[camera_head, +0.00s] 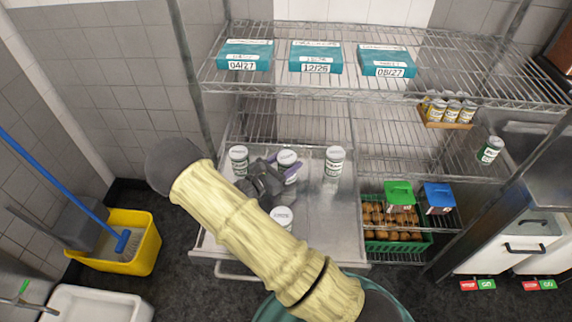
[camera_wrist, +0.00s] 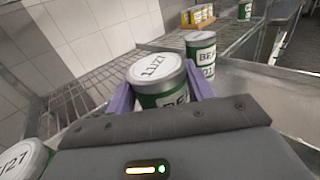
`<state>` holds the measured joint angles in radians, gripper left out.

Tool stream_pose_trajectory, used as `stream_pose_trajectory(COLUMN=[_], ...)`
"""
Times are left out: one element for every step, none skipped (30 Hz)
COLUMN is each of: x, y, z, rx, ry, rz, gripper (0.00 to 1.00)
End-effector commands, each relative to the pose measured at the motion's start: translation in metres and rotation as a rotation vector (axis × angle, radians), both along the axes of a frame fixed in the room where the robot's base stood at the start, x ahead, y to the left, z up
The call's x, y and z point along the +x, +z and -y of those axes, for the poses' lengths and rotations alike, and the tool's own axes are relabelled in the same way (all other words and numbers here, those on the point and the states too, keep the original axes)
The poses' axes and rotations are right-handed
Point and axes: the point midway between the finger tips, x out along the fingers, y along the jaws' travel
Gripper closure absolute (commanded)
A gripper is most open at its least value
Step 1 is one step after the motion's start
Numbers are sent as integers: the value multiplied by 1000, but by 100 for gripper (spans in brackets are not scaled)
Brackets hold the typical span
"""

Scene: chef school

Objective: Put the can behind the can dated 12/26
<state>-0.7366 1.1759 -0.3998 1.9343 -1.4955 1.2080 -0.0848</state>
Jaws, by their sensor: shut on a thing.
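My gripper (camera_head: 287,171) has purple fingers closed around the sides of a white-lidded can with a green band (camera_head: 287,158). In the wrist view, my gripper (camera_wrist: 158,88) holds this can (camera_wrist: 157,75) upright, and its lid reads about 11/27. I cannot tell whether its base touches the tray. Three similar cans stand on the pull-out metal tray (camera_head: 325,235): one at the left (camera_head: 239,157), one at the right (camera_head: 335,157) and one in front (camera_head: 282,214), partly behind my arm. A lid (camera_wrist: 17,160) ending in /27 shows at lower left in the wrist view. No can visibly reads 12/26.
Teal boxes on the upper rack read 04/27 (camera_head: 245,56), 12/26 (camera_head: 316,58) and 08/27 (camera_head: 387,62). Small cans fill a wooden tray (camera_head: 446,123), and another green-white can (camera_head: 490,149) stands at the right. The wire shelf (camera_head: 270,115) above the tray is largely bare.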

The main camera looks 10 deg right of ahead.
Motion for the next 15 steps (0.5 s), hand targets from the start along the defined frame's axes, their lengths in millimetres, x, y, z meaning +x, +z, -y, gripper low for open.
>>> stream_pose_trajectory(x=[0, 0, 0, 0, 0, 0, 0, 0, 0, 0, 0, 0, 0, 0, 0], y=[-5, -9, -13, -15, -17, -18, -18, -18, -18, -18, -18, -18, -19, -19, -21], z=[0, 0, 0, 0, 0, -1, -1, -1, -1, -1, -1, -1, -1, -1, -1], rx=[-3, -2, -2, -1, -1, 0, 0, 0, 0, 0, 0, 0, 0, 0, 0], ry=[0, 0, 0, 0, 1, 1, 1, 1, 1, 1, 1, 1, 1, 1, 2], rz=[-1, -1, -1, 0, 1, 1, 2, 2, 2, 2, 2, 1, 1, 1, 1], gripper=[79, 79, 79, 79, 79, 79, 79, 79, 79, 79, 79, 79, 79, 79, 79])
